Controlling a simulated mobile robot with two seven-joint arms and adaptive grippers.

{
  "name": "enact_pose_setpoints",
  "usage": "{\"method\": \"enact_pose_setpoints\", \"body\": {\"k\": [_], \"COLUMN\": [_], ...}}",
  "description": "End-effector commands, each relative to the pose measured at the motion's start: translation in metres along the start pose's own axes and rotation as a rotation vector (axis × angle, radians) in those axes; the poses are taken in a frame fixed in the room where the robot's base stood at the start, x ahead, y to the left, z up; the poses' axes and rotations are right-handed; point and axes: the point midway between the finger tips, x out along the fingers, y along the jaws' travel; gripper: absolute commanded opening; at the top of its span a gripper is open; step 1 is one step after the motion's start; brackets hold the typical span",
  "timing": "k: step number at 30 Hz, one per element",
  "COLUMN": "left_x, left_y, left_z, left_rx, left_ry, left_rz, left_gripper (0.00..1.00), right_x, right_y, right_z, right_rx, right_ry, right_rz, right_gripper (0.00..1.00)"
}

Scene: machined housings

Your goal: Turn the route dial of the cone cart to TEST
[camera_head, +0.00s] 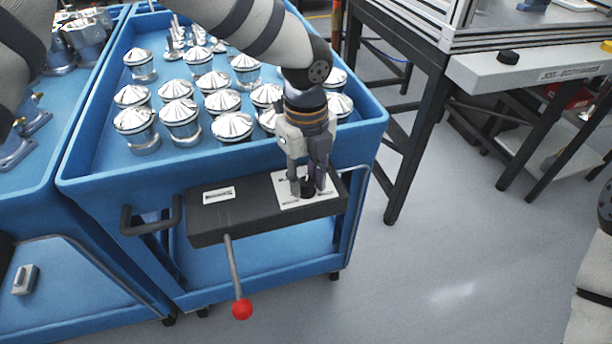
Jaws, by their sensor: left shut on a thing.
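The cone cart (225,170) is a blue cart whose top tray carries several shiny metal parts with cone tops. A dark control box (240,216) is fixed to its near side. The route dial (308,190) is a small black knob on a white label plate (290,203) at the right end of the box. My left gripper (308,187) points down over the plate and is shut on the dial. The fingers cover much of the dial and of the plate's markings, so I cannot read its setting. My right gripper is not in view.
A lever with a red ball (242,309) hangs from the box's front. A black handle (150,220) is to its left. Another blue cart (60,220) stands at left. A grey workbench (530,66) is at upper right.

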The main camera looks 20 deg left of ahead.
Motion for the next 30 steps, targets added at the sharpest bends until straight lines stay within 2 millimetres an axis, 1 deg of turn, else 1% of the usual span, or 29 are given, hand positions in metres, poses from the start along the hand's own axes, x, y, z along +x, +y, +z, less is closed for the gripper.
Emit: {"method": "enact_pose_setpoints", "body": {"k": [7,19,20,21,22,30], "left_x": [0.0008,0.0009,0.0009,0.0009,0.0009,0.0003], "left_y": [0.0000,0.0000,0.0000,0.0000,0.0000,0.0000], "left_z": [-0.0001,-0.0003,-0.0003,-0.0003,-0.0003,-0.0001], "left_rx": [0.042,0.046,0.045,0.045,0.045,0.045], "left_ry": [0.000,0.001,0.001,0.001,0.001,0.000], "left_rz": [0.000,0.000,0.000,0.000,0.000,0.000], "left_gripper": [0.00,0.00,0.32,0.41,0.48,0.49], "right_x": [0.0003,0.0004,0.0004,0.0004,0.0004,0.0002], "right_y": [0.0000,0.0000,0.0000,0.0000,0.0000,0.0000], "right_z": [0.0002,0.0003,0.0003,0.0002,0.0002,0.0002], "right_rx": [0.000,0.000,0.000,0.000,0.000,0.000], "right_ry": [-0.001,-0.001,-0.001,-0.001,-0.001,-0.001], "right_rz": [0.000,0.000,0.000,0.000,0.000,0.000], "right_gripper": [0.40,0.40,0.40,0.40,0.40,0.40]}}
